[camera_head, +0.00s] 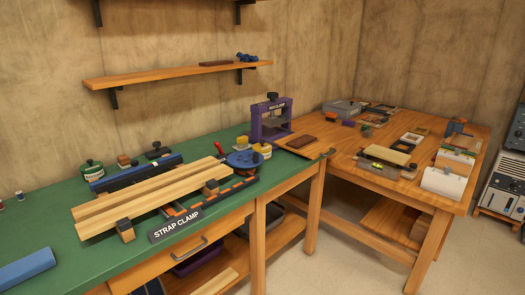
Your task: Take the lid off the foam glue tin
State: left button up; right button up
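A small round tin (92,170) with a dark green lid and a knob on top stands at the back left of the green workbench. The lid sits on it. A yellow round tin (262,150) stands further right, beside a blue disc-shaped thing (243,160). Labels on both are too small to read, so I cannot tell which is the foam glue tin. Neither of my grippers is in view.
A strap clamp with long pale boards (150,197) fills the middle of the green bench (55,223). A blue roll (25,268) lies at the front left. A purple clamp press (271,120) stands at the back right. A cluttered wooden table (345,150) adjoins on the right.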

aim_at(261, 147)
jog(key=i+l+u, duration=0.1)
jog(key=i+l, duration=0.15)
jog(key=i+l+u, duration=0.15)
jog(key=i+l, duration=0.15)
jog(key=i+l+u, duration=0.1)
jog(key=i+l, duration=0.15)
jog(key=i+l+u, duration=0.15)
jog(key=l, duration=0.25)
jog(key=i+l+u, duration=0.1)
jog(key=i+l, duration=0.25)
jog(key=i+l+u, duration=0.15)
jog(key=l, duration=0.25)
jog(key=i+l+u, duration=0.1)
jog(key=i+l, duration=0.15)
jog(key=l, duration=0.15)
jog(key=i+l+u, duration=0.1)
jog(key=l, duration=0.3)
jog(key=i, duration=0.1)
